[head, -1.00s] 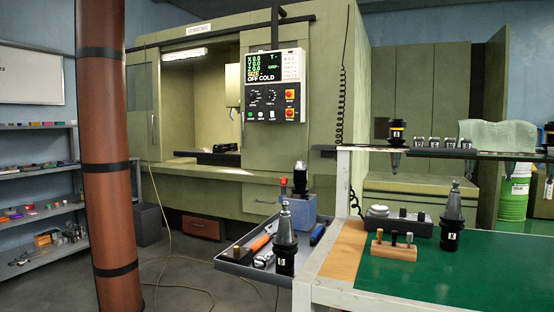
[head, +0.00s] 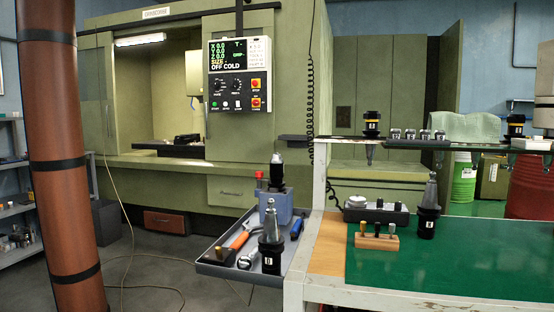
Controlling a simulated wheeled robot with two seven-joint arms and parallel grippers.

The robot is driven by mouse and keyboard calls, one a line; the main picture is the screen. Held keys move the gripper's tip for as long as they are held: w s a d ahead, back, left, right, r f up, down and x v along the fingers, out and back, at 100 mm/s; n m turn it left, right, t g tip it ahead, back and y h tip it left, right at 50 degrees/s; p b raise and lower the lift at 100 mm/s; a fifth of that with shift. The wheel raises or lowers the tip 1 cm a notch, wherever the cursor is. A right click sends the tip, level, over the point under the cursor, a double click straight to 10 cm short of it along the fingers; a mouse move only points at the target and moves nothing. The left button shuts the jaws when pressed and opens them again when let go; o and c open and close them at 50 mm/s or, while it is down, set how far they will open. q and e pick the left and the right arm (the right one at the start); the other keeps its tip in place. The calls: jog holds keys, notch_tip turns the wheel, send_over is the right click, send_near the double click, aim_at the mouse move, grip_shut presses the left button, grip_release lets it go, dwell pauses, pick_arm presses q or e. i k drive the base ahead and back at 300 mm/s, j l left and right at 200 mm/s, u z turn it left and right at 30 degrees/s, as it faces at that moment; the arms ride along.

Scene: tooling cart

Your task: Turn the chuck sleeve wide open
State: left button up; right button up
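A dark chuck-like holder (head: 277,174) with a pale top stands upright in a blue-grey block (head: 283,207) on the side tray. Its sleeve is too small to tell how far it is turned. A red knob (head: 259,179) stands at the block's left. A holder with a grey cone and black base (head: 271,255) stands upright at the tray's front. A similar holder (head: 429,207) stands on the green mat. Neither of my grippers shows in the head view.
The grey tray (head: 212,269) also carries an orange-handled tool (head: 244,235). It adjoins the cart's green mat (head: 460,255), which bears a wooden rack (head: 376,240). A raised shelf (head: 460,146) crosses behind. A brown column (head: 60,170) stands left; floor between is mostly open.

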aim_at(276, 165)
jog(key=i+j+z, duration=0.4)
jog(key=j+z, duration=0.15)
jog(key=i+j+z, duration=0.25)
jog(key=j, duration=0.25)
jog(key=k+l, duration=0.05)
jog(key=k, duration=0.05)
